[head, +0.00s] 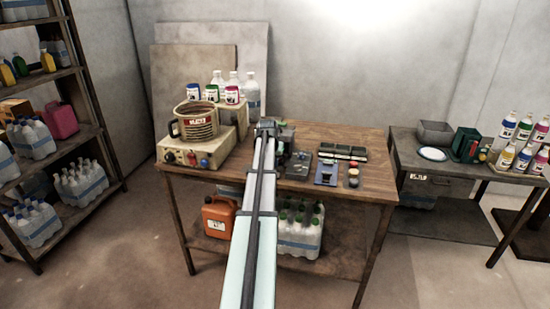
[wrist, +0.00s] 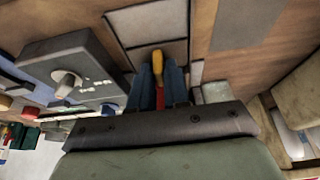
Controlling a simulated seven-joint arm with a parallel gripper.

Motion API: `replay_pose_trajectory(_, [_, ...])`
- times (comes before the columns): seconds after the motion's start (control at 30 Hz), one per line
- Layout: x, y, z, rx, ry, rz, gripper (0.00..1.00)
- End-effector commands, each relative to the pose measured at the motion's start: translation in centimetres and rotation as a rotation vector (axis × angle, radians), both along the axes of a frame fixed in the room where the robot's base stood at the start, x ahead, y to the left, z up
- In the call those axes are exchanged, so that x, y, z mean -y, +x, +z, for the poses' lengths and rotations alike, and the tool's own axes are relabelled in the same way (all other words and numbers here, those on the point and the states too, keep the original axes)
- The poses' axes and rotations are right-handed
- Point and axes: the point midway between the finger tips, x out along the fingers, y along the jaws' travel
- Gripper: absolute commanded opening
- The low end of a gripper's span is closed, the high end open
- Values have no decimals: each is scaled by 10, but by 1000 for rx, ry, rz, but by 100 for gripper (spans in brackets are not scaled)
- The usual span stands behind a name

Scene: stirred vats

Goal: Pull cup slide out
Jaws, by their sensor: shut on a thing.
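My gripper (wrist: 157,70) is shut on a small yellow-and-red handle (wrist: 157,59) in the wrist view, with a blue finger on each side of it. Past the handle lies a flat grey plate (wrist: 147,23) with a raised frame, set on the wooden table. This looks like the cup slide; I cannot tell how far out it is. No cup can be made out. In the head view my arm reaches over the table and its end hides the fingers and handle, beside a dark apparatus (head: 287,136).
A grey control box (wrist: 75,65) with a knob stands left of the gripper in the wrist view. In the head view, a pot (head: 196,124) on a heater unit stands left on the table (head: 338,137). Bottles stand behind it. A side table (head: 460,178) is at right.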

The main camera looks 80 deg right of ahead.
Motion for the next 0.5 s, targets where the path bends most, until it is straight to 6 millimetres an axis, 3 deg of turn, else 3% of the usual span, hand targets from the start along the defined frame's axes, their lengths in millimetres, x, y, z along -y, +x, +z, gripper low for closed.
replay_pose_trajectory(0.03, [-19, 0, -1, 2, 1, 1, 0])
replay_pose_trajectory(0.17, [-40, 0, -1, 1, 1, -1, 0])
replay_pose_trajectory(0.47, [-41, 0, 0, 0, 1, -1, 0])
replay_pose_trajectory(0.5, [-41, 0, 0, 0, 1, -1, 17])
